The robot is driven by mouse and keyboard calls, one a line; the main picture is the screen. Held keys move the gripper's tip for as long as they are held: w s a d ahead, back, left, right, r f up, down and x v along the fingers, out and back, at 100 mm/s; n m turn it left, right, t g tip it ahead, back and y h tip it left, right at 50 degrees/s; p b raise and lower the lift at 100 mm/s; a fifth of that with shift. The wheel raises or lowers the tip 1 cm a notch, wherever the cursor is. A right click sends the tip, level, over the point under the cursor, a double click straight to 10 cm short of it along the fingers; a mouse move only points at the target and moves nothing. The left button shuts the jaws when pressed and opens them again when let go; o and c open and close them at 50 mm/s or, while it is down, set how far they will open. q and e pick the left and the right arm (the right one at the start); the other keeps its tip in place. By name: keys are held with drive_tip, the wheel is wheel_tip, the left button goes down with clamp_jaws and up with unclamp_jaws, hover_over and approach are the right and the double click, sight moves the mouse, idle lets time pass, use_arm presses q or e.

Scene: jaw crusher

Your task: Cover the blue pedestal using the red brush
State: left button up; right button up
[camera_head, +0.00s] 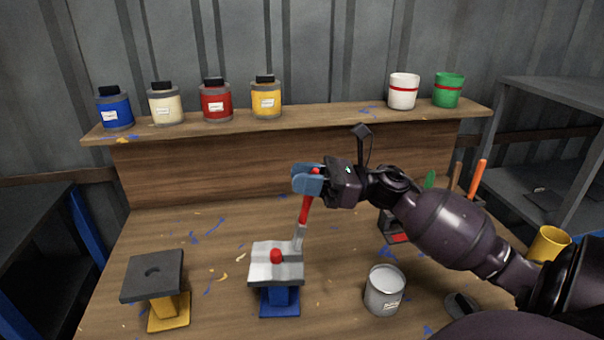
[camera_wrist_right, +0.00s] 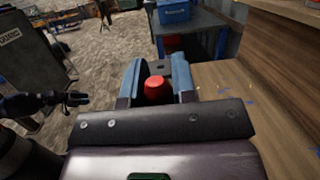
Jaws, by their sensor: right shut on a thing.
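My right gripper (camera_head: 308,180) is shut on the red handle of the red brush (camera_head: 305,208). The brush hangs down, slightly tilted, and its pale head is at the back right edge of the blue pedestal's top; I cannot tell whether they touch. The blue pedestal (camera_head: 279,300) has a grey top plate with a whitish band and a red knob. In the right wrist view the red handle end (camera_wrist_right: 155,88) sits between the blue fingers. My left gripper (camera_wrist_right: 76,97) shows small and dark at the left of that view; its opening is unclear.
A yellow pedestal (camera_head: 168,308) with a dark top stands left. An open grey can (camera_head: 384,292) stands right of the blue pedestal. Behind my right arm is a holder with brushes (camera_head: 477,177). Paint jars (camera_head: 216,103) and a white pot (camera_head: 403,92) line the shelf.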

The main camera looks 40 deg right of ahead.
use_arm(q)
drive_tip(key=shift+w+r, duration=0.15)
drive_tip(key=shift+w, duration=0.1)
drive_tip(key=shift+s+f, duration=0.1)
drive_tip(key=shift+f, duration=0.1)
use_arm(e)
drive_tip(key=shift+f, duration=0.25)
use_arm(q)
drive_tip(key=shift+s+f+b, duration=0.3)
use_arm(e)
drive_tip(key=shift+f, duration=0.2)
drive_tip(key=shift+s, duration=0.1)
